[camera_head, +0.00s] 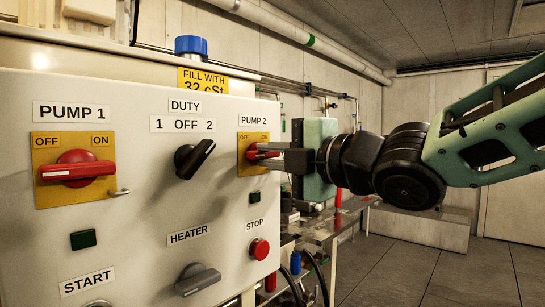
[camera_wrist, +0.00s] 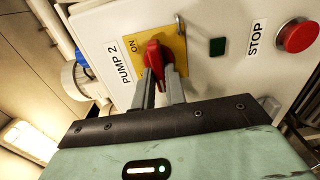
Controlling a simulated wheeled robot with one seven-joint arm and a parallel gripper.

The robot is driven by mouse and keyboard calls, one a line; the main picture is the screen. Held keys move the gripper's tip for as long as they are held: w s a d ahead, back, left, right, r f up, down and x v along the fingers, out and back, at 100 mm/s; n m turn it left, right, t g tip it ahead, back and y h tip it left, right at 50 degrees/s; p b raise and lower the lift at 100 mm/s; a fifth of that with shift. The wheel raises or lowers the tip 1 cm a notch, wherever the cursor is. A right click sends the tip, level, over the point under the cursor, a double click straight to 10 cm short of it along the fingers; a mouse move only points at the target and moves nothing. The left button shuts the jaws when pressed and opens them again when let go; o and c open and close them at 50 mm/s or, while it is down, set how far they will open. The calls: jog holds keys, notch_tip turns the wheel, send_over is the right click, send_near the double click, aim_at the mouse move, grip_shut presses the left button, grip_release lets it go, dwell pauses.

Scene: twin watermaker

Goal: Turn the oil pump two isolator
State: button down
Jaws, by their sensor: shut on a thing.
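The pump 2 isolator is a red rotary handle (camera_head: 262,154) on a yellow plate (camera_head: 245,160) marked OFF and ON, under the PUMP 2 label. In the wrist view the red handle (camera_wrist: 154,58) stands out from its yellow plate (camera_wrist: 175,47). My gripper (camera_head: 270,153) reaches in from the right. In the wrist view my gripper (camera_wrist: 161,76) has one finger on each side of the handle and is shut on it. The fingers hide part of the handle in the head view, so its exact angle is hard to tell there.
The pump 1 isolator (camera_head: 77,170), duty selector (camera_head: 194,158) and heater knob (camera_head: 197,279) are on the same panel. The red STOP button (camera_head: 259,249) is below the pump 2 plate. A small green indicator (camera_wrist: 217,46) is beside it. Open floor lies at right.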

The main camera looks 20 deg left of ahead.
jog(key=c, duration=1.4)
grip_release()
jog(key=shift+c, duration=0.2)
jog(key=shift+d, duration=0.1)
jog(key=v, duration=1.7)
jog(key=shift+p, duration=0.45)
jog(key=shift+s+d+f, duration=0.1)
jog(key=shift+s, duration=0.05)
